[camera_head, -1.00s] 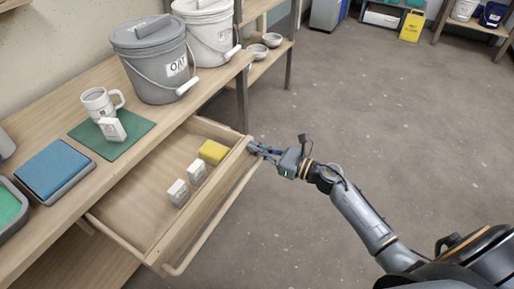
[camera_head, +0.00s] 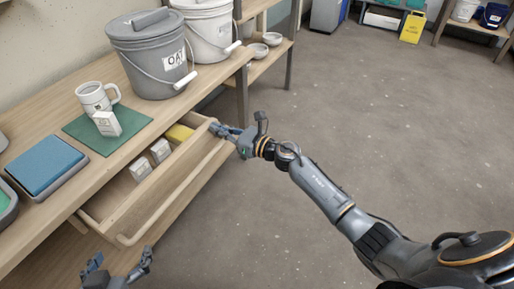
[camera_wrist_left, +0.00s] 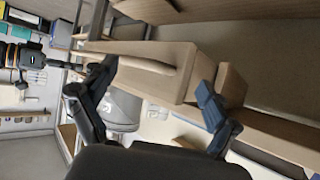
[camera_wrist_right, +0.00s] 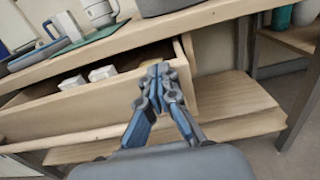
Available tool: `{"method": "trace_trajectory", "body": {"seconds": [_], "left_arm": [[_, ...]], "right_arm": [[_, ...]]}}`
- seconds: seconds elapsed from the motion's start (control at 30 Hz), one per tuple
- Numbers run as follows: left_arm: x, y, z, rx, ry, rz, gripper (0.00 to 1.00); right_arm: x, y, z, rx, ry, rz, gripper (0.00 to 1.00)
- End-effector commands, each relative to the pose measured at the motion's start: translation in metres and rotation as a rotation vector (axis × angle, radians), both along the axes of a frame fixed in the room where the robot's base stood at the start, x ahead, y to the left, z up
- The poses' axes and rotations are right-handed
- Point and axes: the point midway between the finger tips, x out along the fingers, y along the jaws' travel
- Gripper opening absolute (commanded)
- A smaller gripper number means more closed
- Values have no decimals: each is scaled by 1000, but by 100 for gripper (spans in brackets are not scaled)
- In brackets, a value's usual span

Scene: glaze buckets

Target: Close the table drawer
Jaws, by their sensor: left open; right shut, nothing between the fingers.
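The wooden table drawer (camera_head: 172,202) is partly open, its front and bar handle (camera_head: 185,193) standing out from the table (camera_head: 48,226). Inside are two small white boxes (camera_head: 141,169) and a yellow block (camera_head: 179,133). My right gripper (camera_head: 215,128) is shut and empty at the right end of the drawer front. In the right wrist view its fingertips (camera_wrist_right: 157,82) overlap the drawer's front corner; contact is likely but not certain. My left gripper (camera_head: 118,262) is open and empty, low in front of the drawer's left end. The left wrist view shows the drawer (camera_wrist_left: 165,70) between its fingers, apart from them.
The floor to the right is clear.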

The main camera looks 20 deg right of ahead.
Motion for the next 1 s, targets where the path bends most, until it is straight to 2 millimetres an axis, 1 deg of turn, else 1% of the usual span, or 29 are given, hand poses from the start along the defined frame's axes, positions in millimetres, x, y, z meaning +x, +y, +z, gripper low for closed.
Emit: {"method": "trace_trajectory", "body": {"seconds": [0.03,0.1,0.2,0.4,0.5,0.7,1.0], "left_arm": [[9,-4,8,-18,-75,-5,88],[19,-10,26,-42,-179,-13,88],[29,-16,51,-76,-318,-21,88],[36,-24,92,-132,-538,-36,88],[36,-25,106,-150,-610,-39,88],[35,-27,120,-168,-678,-42,88],[35,-27,122,-170,-686,-43,88]], "right_arm": [[8,6,-2,0,-2,0,0],[17,13,-2,0,-3,0,0],[29,22,-2,1,-2,0,0],[46,35,-1,1,-1,0,0],[51,40,-1,-1,-1,0,0],[56,43,-1,-1,1,0,0],[56,43,0,0,0,0,0]]}}
